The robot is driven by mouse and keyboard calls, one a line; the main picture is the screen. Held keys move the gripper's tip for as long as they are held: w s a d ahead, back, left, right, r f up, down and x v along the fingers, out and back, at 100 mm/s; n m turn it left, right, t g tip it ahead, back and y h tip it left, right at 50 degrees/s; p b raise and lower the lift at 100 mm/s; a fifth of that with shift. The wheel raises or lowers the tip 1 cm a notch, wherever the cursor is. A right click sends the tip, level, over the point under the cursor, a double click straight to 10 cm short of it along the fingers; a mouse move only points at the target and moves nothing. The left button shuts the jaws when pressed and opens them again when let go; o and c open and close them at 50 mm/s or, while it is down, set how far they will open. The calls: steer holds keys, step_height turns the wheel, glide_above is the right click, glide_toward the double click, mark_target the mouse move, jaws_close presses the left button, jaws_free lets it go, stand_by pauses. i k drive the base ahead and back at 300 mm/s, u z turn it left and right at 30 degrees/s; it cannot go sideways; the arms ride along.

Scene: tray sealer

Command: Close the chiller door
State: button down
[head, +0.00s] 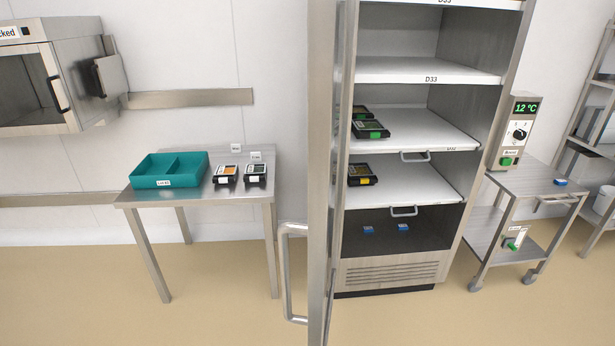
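The chiller (390,273) is a tall steel cabinet right of centre, with white shelves inside. Its door (319,150) stands open and is seen nearly edge-on at the cabinet's left side, swung out toward me. A long bar handle (285,272) sticks out from the left face of the door, low down. Several dark sealed trays, with green (371,130) and yellow (361,174) tags, lie on two of the shelves. Small blue items (403,227) sit in the bottom. My gripper is not in view.
A steel table (199,194) with a teal two-compartment bin (167,171) and two small trays stands left of the door. The floor (225,290) before the door is clear.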

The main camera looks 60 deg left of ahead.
mark_target(328, 95)
steer(key=u, duration=0.05)
steer(key=k, duration=1.25)
steer(key=u, duration=1.45)
steer(key=i, duration=1.05)
steer(key=z, duration=1.8)
steer(key=k, duration=0.1)
steer(key=u, duration=1)
